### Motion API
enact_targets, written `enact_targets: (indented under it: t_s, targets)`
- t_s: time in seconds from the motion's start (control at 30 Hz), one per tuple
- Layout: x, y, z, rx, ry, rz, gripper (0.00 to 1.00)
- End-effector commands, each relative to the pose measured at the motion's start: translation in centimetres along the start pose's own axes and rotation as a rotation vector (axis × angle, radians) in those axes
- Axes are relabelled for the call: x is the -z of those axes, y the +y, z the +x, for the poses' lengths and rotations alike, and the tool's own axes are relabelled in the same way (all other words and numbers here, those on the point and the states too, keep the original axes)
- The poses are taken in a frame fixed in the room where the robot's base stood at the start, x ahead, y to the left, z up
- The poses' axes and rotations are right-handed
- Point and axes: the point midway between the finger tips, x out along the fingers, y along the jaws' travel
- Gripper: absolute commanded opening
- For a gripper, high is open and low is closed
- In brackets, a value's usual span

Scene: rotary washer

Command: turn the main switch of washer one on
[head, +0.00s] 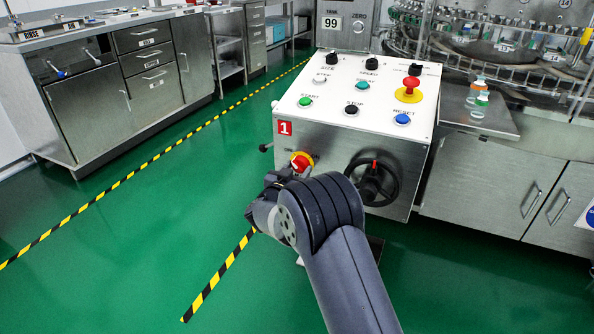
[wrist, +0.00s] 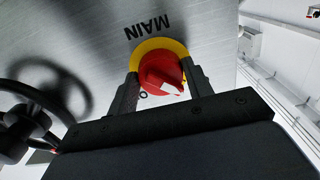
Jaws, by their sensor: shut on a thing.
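The main switch (head: 301,161) is a red knob on a yellow disc, low on the front of the control box marked 1 (head: 346,110). In the wrist view the red main switch (wrist: 162,73) has a white pointer mark, and the word MAIN shows upside down above it. My gripper (wrist: 163,82) has one finger on each side of the knob and is shut on it. In the head view my arm hides the fingers and the lower part of the switch.
A black handwheel (head: 372,182) sits right of the switch and also shows at left in the wrist view (wrist: 35,120). A small black lever (head: 266,147) sticks out at the box's left. Green floor (head: 130,220) is clear to the left.

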Motion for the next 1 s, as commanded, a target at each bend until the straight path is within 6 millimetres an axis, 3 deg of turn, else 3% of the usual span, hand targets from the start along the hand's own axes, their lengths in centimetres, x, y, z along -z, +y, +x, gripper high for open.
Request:
enact_targets:
  t_s: [0.37, 1.0]
  targets:
    - [-0.1, -0.03, -0.02, 0.0, 0.0, 0.123, 0.25]
    - [-0.15, -0.17, -0.02, -0.001, 0.0, 0.706, 0.25]
